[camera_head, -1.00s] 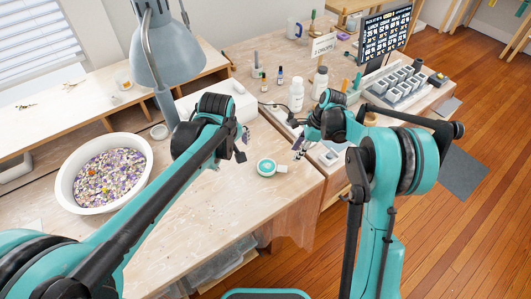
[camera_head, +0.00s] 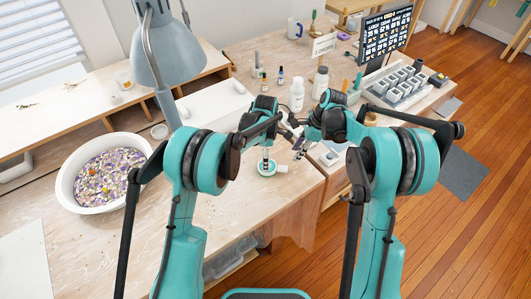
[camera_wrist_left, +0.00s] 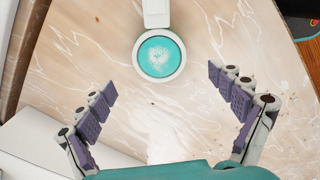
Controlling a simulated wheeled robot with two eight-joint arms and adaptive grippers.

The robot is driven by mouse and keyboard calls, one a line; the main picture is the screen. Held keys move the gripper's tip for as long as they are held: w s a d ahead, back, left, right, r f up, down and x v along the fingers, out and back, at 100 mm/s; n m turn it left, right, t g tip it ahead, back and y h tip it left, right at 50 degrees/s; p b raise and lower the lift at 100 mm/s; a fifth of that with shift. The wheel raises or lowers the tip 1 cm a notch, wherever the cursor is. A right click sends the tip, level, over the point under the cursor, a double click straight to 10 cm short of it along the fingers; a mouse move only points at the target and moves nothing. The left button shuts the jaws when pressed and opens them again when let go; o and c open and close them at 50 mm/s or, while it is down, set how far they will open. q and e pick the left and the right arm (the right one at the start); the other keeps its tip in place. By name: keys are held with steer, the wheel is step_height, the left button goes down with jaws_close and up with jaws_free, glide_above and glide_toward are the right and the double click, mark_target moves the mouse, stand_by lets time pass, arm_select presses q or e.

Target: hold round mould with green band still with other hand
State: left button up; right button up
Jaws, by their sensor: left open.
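The round mould (camera_head: 281,168) is a white ring with a teal-green face and a white tab, lying flat near the bench's front edge. It also shows in the left wrist view (camera_wrist_left: 160,57), top centre, tab pointing up. My left gripper (camera_head: 266,160) is over the mould in the head view. In the left wrist view its purple-padded fingers (camera_wrist_left: 162,82) are spread wide with bare bench between them, apart from the mould. My right gripper (camera_head: 299,149) is small and partly hidden by its arm, just right of and behind the mould; its opening is unclear.
A white bowl of dried petals (camera_head: 70,199) stands at the left. A grey lamp (camera_head: 170,60) rises behind my left arm. White bottles (camera_head: 297,95) and a tray of small moulds (camera_head: 398,83) stand towards the back right. The bench between bowl and mould is largely clear.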

arm_select(q)
step_height(320, 180, down, 6)
steer(key=shift+f, duration=0.1)
steer(key=shift+c, duration=0.4)
steer(key=c, duration=1.3)
stand_by(0.4)
